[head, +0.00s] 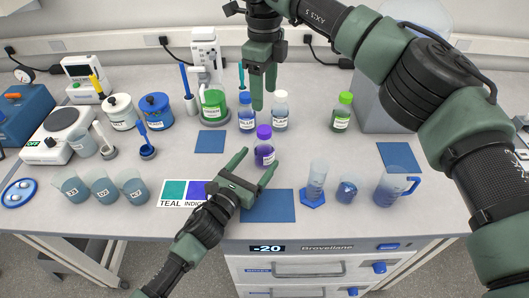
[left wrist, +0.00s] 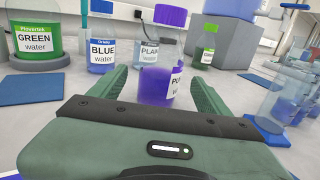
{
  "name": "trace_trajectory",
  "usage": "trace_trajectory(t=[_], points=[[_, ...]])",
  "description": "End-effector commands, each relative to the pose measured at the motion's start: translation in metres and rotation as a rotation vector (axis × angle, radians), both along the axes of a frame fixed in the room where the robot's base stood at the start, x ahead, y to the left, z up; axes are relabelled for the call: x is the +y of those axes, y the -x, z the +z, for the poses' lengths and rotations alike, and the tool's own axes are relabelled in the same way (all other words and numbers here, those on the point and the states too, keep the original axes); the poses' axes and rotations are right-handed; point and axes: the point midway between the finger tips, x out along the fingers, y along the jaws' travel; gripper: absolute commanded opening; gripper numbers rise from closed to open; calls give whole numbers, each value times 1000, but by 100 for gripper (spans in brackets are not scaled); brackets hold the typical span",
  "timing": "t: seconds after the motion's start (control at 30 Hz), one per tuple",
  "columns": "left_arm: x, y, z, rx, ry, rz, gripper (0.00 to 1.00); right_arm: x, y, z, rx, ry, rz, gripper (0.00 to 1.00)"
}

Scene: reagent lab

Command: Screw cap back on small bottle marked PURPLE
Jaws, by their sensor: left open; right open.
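The small bottle marked PURPLE (head: 264,155) holds purple liquid and stands upright on the bench. A purple cap (head: 264,132) sits at its top; I cannot tell how tightly. In the left wrist view the bottle (left wrist: 158,85) stands between the fingers, its label partly turned away, with the cap (left wrist: 170,16) above its neck. My left gripper (head: 254,167) is open, its fingers on either side of the bottle; contact is not visible.
Close behind stand the BLUE bottle (head: 247,118), a white-capped bottle (head: 280,115) and the GREEN bottle (head: 214,106). A green-capped bottle (head: 342,113) is further right. A blue mat (head: 270,206) lies in front. A cylinder (head: 316,180), small beaker (head: 347,190) and jug (head: 391,188) stand at right.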

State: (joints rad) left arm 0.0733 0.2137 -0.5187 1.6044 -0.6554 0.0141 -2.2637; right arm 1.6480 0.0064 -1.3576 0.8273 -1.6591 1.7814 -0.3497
Motion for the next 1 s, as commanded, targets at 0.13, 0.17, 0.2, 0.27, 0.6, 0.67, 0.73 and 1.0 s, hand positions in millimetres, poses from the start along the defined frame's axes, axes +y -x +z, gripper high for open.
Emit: trace_trajectory(t=[0.13,0.17,0.2,0.27,0.6,0.67,0.73,1.0], points=[[13,21,-3,2,-1,1,78,0,0,-7,0,0,0,60],[14,24,-2,1,-1,1,78,0,0,-7,0,0,0,60],[16,27,-1,0,0,1,78,0,0,-8,0,0,0,60],[18,31,-1,-1,-1,0,78,0,0,-8,0,0,0,60],[19,33,1,-1,1,0,78,0,0,-8,0,0,0,60],[19,33,1,-1,1,0,78,0,0,-8,0,0,0,60],[19,33,1,-1,1,0,78,0,0,-8,0,0,0,60],[19,33,21,-1,1,0,78,0,0,12,-1,-1,0,60]])
